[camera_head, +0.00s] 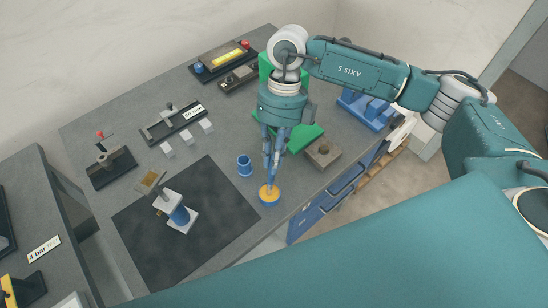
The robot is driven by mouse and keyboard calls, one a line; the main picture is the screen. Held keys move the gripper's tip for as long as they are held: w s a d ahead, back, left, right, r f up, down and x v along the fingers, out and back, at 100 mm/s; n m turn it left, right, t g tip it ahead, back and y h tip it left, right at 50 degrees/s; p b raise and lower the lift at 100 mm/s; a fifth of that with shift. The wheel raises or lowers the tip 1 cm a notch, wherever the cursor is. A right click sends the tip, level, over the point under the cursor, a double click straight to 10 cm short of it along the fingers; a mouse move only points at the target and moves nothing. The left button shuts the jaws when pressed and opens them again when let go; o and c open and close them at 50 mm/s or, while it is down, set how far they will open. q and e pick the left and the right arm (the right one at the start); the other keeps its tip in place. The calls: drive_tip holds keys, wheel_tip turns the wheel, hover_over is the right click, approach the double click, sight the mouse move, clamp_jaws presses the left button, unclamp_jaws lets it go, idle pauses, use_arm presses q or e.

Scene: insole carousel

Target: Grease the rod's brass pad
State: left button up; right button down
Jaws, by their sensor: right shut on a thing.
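My right gripper (274,158) points down over the front right of the grey table and is shut on a slim tool, mostly hidden by the fingers. The tool's lower end reaches a small blue pot (263,202) with a yellow filling (269,193); I cannot tell how deep it goes. My left gripper is not in view.
A brown block with a hole (322,153) and a green stand (305,137) are close to the right gripper. White cubes (186,137) and dark fixtures line the back. The mat's right part is clear.

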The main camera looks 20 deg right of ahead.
drive_tip(key=shift+r+p, duration=2)
drive_tip(key=shift+r, duration=1.5)
